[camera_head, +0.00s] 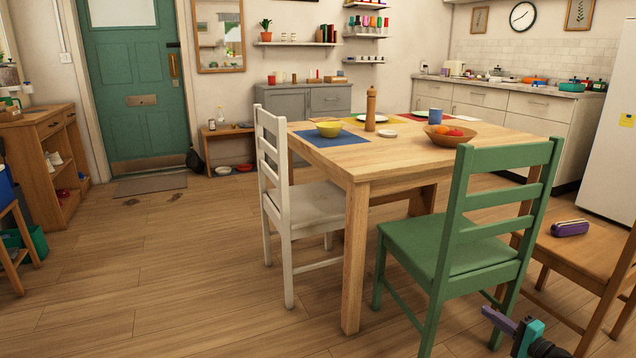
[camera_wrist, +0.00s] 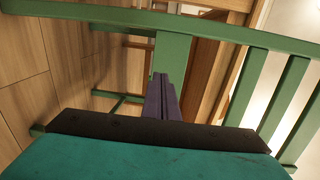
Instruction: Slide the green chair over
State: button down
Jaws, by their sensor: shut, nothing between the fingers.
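The green chair (camera_head: 455,240) stands upright at the near side of the wooden table (camera_head: 360,160), its slatted back toward me and its seat facing the table. My gripper (camera_head: 490,314) is low at the bottom right, beside the chair's near right leg. In the wrist view, my gripper's purple fingers (camera_wrist: 162,85) are closed together with nothing between them. They point at green chair parts (camera_wrist: 173,55). I cannot tell whether the fingertips touch the chair.
A brown wooden chair (camera_head: 580,260) with a purple case (camera_head: 570,228) on its seat stands close on the right. A white chair (camera_head: 285,200) stands at the table's left side. Open floor (camera_head: 170,270) lies to the left.

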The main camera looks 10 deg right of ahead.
jog(key=a+f+n+g+y+p, duration=0.1)
jog(key=a+f+g+p, duration=0.2)
jog(key=a, duration=0.6)
jog(key=a+f+n+g+y+p, duration=0.1)
jog(key=a+n+g+y+p, duration=0.15)
jog(key=a+p, duration=0.45)
jog(key=a+f+n+g+p, duration=0.1)
jog(key=a+f+g+p, duration=0.15)
jog(key=a, duration=0.85)
jog(key=s+a+f+n+g+p, duration=0.25)
jog(key=s+a+g+p, duration=0.65)
jog(key=a, duration=0.6)
jog(key=s+a+r+n+g+h+p, duration=0.1)
jog(key=s+r+n+h+p, duration=0.1)
jog(key=s+p, duration=0.2)
jog(key=s+a+r+n+g+h+p, duration=0.2)
jog(key=s+p, duration=0.3)
jog(key=s, duration=0.6)
jog(key=s+a+r+n+g+h+p, duration=0.2)
jog(key=s+r+n+h+p, duration=0.1)
jog(key=s, duration=0.5)
jog(key=shift+s+a+r+n+h+p, duration=0.2)
jog(key=shift+n+h+p, duration=0.35)
jog(key=shift+p, duration=0.5)
